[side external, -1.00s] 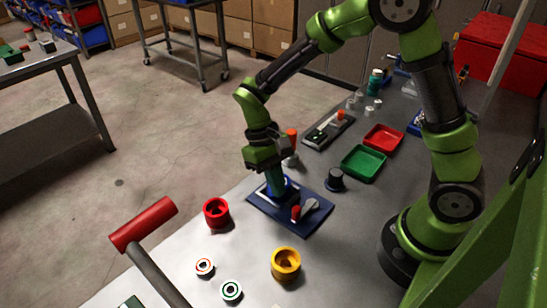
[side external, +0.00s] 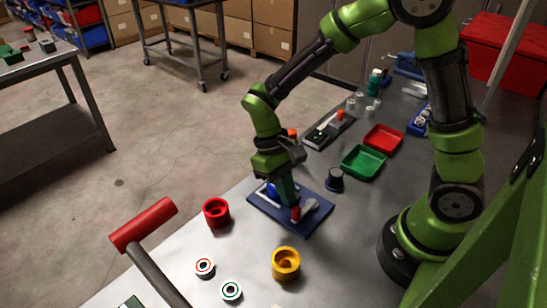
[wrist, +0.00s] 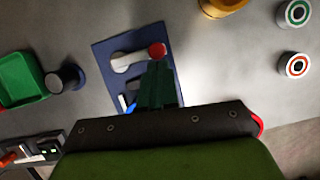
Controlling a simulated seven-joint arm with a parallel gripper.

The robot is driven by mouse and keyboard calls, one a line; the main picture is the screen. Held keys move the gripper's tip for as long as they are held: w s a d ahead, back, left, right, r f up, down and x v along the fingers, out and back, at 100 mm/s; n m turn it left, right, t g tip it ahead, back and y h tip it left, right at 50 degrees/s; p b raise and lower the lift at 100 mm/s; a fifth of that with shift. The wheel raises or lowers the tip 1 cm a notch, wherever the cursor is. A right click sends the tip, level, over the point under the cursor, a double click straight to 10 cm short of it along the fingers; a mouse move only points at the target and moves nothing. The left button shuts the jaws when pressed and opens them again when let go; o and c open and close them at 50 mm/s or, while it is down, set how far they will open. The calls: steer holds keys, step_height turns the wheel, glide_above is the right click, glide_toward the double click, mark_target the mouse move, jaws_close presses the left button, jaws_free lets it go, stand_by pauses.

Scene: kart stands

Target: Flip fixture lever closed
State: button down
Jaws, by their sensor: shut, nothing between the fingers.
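The fixture is a dark blue plate (side external: 318,228) lying on the grey table. On it is a grey lever (side external: 311,206) with a red knob (side external: 296,213). In the wrist view the lever (wrist: 126,63) lies across the plate, with the red knob (wrist: 157,49) at its right end. A blue part (side external: 270,190) sits at the plate's far left end, partly hidden by my fingers. My gripper (side external: 291,200) is shut and empty, pointing down over the plate right beside the red knob. In the wrist view its green fingertips (wrist: 158,66) are just below the knob; I cannot tell whether they touch it.
A dark knob-like part (side external: 335,181) stands close behind the plate. Green (side external: 363,163) and red (side external: 384,138) trays lie farther back. A red cup (side external: 216,213), a yellow ring (side external: 286,263) and two small rings (side external: 231,291) sit nearer the camera.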

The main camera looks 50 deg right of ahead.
mark_target(298, 211)
steer(key=shift+s+a+n+h, duration=0.25)
steer(key=shift+s+n+h, duration=0.25)
steer(key=shift+n, duration=0.5)
steer(key=shift+s+n, duration=0.25)
steer(key=shift+n, duration=0.05)
steer(key=shift+s+a+n+h, duration=0.1)
steer(key=shift+s+n+h, duration=0.2)
steer(key=shift+s+n, duration=0.4)
steer(key=shift+s+a+n+h, duration=0.1)
steer(key=shift+s+n+h, duration=0.25)
steer(key=shift+n, duration=0.65)
steer(key=shift+s+d+n+t+h, duration=0.25)
steer(key=shift+s+n, duration=0.3)
steer(key=shift+n, duration=0.35)
steer(key=shift+s+d+n+t+h, duration=0.1)
steer(key=shift+s+n+t+h, duration=0.35)
steer(key=shift+n, duration=0.45)
steer(key=shift+s+d+n, duration=0.15)
steer(key=shift+s+n, duration=0.2)
steer(key=shift+n, duration=0.25)
steer(key=shift+s+d+n, duration=0.2)
steer(key=shift+s+n, duration=0.1)
steer(key=shift+n, duration=0.3)
